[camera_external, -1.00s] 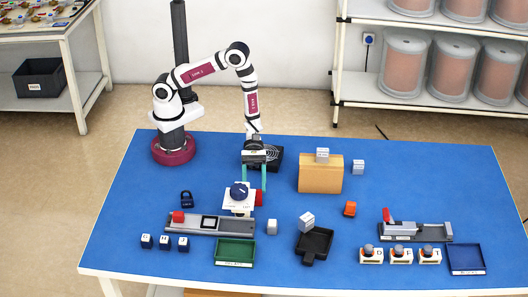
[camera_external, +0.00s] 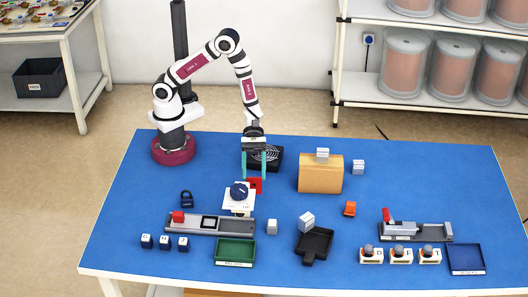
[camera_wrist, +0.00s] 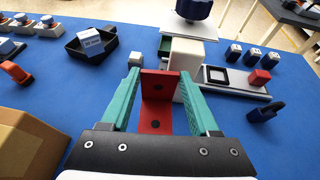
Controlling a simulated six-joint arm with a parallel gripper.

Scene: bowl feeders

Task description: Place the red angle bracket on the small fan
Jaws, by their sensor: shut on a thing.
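The red angle bracket (camera_wrist: 157,100) is between the teal fingers of my gripper (camera_wrist: 160,95) in the wrist view, and the gripper is shut on it. In the external view my gripper (camera_external: 254,182) holds the bracket (camera_external: 255,184) just behind the white stand with the dark blue knob. Whether the bracket is clear of the table is hard to tell. The small fan (camera_external: 268,156), black with a round grille, lies on the table behind the gripper, partly hidden by it. The fan does not show in the wrist view.
The white stand with the blue knob (camera_external: 239,195) is close in front of the gripper. A tan block (camera_external: 320,175) with a grey cube on top stands to the right of the fan. A dark padlock (camera_external: 187,199) lies to the left. Blue tabletop is free left of the fan.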

